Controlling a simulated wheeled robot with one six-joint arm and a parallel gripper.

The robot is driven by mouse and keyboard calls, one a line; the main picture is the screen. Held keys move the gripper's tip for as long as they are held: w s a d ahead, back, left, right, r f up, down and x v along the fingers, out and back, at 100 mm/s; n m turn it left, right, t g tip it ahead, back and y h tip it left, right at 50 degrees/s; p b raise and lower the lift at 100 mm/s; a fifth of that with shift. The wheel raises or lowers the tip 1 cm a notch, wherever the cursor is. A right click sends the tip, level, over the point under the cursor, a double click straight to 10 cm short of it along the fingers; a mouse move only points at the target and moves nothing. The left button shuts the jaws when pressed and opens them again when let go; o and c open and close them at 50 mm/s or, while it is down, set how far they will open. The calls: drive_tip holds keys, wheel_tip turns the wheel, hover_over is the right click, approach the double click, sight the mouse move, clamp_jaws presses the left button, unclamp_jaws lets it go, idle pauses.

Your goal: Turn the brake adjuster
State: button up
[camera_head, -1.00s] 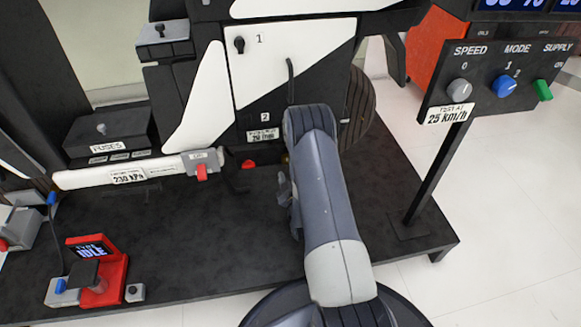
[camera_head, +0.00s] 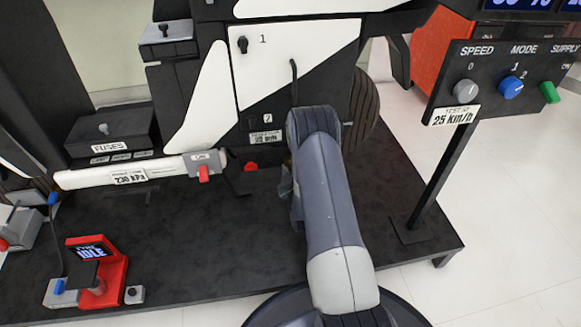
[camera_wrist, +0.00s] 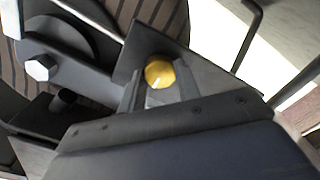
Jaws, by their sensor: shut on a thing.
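The brake adjuster is a round yellow knob (camera_wrist: 160,74) with a white mark on its face, in the upper middle of the wrist view. It sits in front of a dark plate. My gripper (camera_wrist: 158,88) is shut on the knob, with one finger on each side of it. The white mark points down and slightly left. In the head view my arm covers the knob and the gripper's fingertips.
A hex bolt (camera_wrist: 42,67) on a dark arm and a ribbed wheel lie to the left in the wrist view. A bent dark rod (camera_wrist: 250,35) stands at right. The control panel (camera_head: 500,85) is on a post right of my arm.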

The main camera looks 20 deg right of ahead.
drive_tip(key=shift+c, duration=1.4)
drive_tip(key=shift+m, duration=0.4)
drive_tip(key=m, duration=0.7)
drive_tip(key=shift+m, duration=2)
